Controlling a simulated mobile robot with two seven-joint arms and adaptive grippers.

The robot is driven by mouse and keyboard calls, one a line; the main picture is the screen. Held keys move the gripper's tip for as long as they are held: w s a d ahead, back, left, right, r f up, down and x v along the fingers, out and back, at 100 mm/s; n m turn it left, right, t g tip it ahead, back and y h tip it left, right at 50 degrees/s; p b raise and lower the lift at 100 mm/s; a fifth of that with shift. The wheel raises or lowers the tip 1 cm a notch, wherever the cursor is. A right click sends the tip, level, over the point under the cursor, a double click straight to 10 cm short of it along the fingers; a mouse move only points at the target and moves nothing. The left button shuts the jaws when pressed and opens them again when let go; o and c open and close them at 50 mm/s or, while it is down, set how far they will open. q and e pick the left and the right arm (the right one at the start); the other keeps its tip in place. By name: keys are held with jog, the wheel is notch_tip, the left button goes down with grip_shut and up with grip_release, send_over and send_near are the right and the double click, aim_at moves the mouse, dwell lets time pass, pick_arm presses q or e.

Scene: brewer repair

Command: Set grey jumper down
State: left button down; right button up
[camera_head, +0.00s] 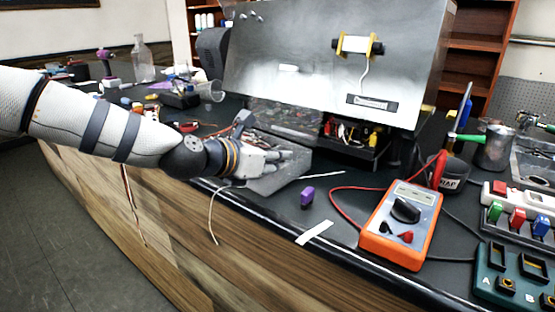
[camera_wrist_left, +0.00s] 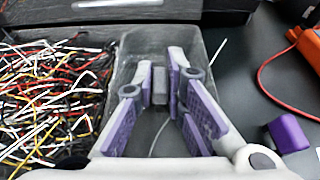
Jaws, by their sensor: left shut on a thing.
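The grey jumper is a thin pale wire. In the head view one length of it (camera_head: 212,215) hangs below my left gripper (camera_head: 283,157) over the counter's front edge. In the left wrist view a curved length (camera_wrist_left: 157,138) shows between the fingers of the gripper (camera_wrist_left: 165,85), and a pale end (camera_wrist_left: 217,50) sticks out beyond the right finger. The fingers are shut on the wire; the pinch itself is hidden. They are over a grey, partly see-through tray (camera_head: 290,175), and I cannot tell whether they touch it. My right gripper is not in view.
Many coloured wires (camera_wrist_left: 50,100) lie beside the tray. A purple block (camera_head: 307,197) and a white strip (camera_head: 314,232) lie on the dark counter. An orange multimeter (camera_head: 402,225) with a red lead stands to the right. A large metal panel (camera_head: 300,70) rises behind.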

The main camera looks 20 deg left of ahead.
pick_arm(q)
jog(key=shift+r, duration=0.1)
jog(key=c, duration=1.6)
grip_release()
jog(key=shift+f, duration=0.25)
jog(key=shift+c, duration=0.2)
jog(key=shift+r, duration=0.15)
jog(key=p+v, duration=0.1)
jog(key=v, duration=0.2)
jog(key=r+v, duration=0.1)
jog(key=v, duration=0.2)
jog(key=shift+r+p, duration=0.1)
jog(key=shift+p, duration=0.25)
jog(key=v, duration=0.4)
jog(key=shift+s+a+f, duration=0.15)
jog(key=shift+s+f, duration=0.05)
jog(key=shift+f, duration=0.15)
jog(key=shift+s+a+r, duration=0.15)
jog(key=shift+s+a, duration=0.15)
jog(key=shift+s, duration=0.35)
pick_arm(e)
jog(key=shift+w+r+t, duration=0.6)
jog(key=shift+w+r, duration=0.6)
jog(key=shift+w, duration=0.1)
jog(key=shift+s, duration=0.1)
